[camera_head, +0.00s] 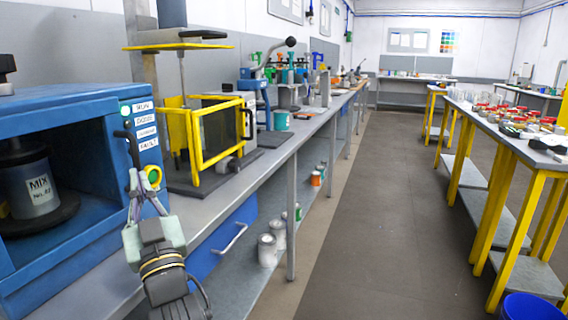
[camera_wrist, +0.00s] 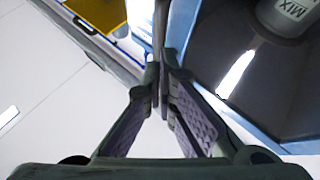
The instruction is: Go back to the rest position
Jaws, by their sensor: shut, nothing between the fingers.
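My gripper (camera_head: 135,181) is shut and empty. In the head view it is in front of the right edge of the blue drum agitator (camera_head: 65,110), close to its button panel (camera_head: 145,125). The agitator's chamber is open, and a grey can labelled MIX (camera_head: 38,190) stands inside it. In the wrist view the closed fingertips (camera_wrist: 160,75) meet at the middle, and the can (camera_wrist: 285,14) shows at the upper right. I cannot tell whether the fingertips touch the panel or a dark handle beside it.
A yellow-framed mixer (camera_head: 195,145) stands right of the agitator on the grey bench. Several cans (camera_head: 268,250) sit on the shelf below. A yellow-legged table (camera_head: 500,140) with small tins is at the right. The floor aisle (camera_head: 370,200) between is clear. A blue bin (camera_head: 527,307) is at lower right.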

